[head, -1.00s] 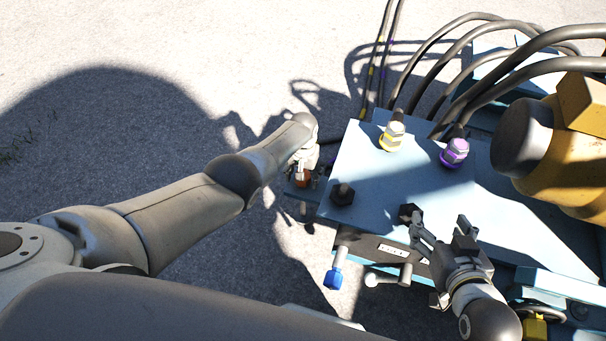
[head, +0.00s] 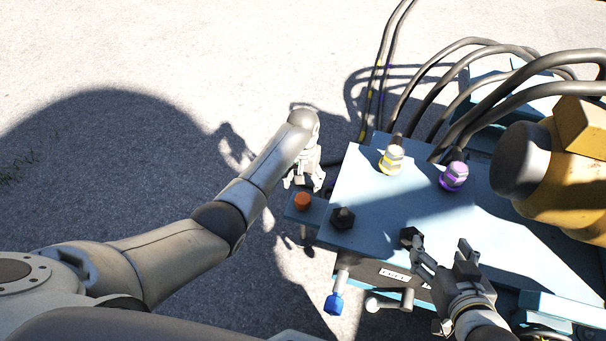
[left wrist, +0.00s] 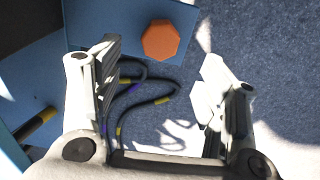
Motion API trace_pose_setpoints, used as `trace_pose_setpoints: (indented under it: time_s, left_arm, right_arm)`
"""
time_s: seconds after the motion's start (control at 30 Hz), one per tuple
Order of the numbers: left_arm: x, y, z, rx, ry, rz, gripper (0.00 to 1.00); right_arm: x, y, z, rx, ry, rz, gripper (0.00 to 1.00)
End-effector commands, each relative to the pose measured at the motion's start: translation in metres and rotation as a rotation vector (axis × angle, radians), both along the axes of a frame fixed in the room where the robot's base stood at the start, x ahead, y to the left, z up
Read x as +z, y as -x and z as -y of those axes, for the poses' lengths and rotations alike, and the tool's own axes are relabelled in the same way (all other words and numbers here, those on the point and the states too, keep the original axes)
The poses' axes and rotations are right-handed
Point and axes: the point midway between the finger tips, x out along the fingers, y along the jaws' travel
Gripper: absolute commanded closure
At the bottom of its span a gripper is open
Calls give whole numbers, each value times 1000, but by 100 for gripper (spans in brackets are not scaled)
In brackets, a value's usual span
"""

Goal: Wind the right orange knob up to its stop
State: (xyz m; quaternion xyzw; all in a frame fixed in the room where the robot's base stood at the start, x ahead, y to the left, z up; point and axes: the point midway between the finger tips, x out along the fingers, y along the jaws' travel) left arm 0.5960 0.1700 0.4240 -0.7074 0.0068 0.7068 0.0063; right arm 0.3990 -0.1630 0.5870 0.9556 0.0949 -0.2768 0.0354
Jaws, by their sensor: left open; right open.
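One orange knob (head: 302,201) shows, on a small blue plate (head: 318,212) at the left side of the blue machine; whether it is the right one I cannot tell. It also shows in the left wrist view (left wrist: 160,40), beyond the fingertips. My left gripper (head: 306,184) is open and empty, just behind the knob and apart from it in the head view. My right gripper (head: 441,249) is open over the blue top plate (head: 365,205), its left finger close to a black hex knob (head: 411,237); contact is unclear.
Another black hex knob (head: 342,218) stands near the plate's left edge. A yellow-ringed fitting (head: 391,160) and a purple fitting (head: 453,176) with hoses stand behind. A blue-tipped stem (head: 334,303) hangs in front. Open ground lies to the left.

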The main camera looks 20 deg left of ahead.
Motion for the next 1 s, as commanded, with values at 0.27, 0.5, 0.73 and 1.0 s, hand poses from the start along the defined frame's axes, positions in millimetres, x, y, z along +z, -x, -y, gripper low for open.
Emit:
trace_pose_setpoints:
  time_s: [0.27,0.5,0.73,1.0]
  left_arm:
    - [27,0,-1,1,0,-1,34]
    - [29,0,0,1,0,-2,34]
    - [29,0,0,1,0,-2,34]
    - [15,17,0,-12,5,10,34]
  right_arm:
    - [0,0,0,0,0,0,31]
    - [0,0,0,0,0,0,31]
    - [0,0,0,0,0,0,31]
    - [-7,5,2,-2,8,-36,31]
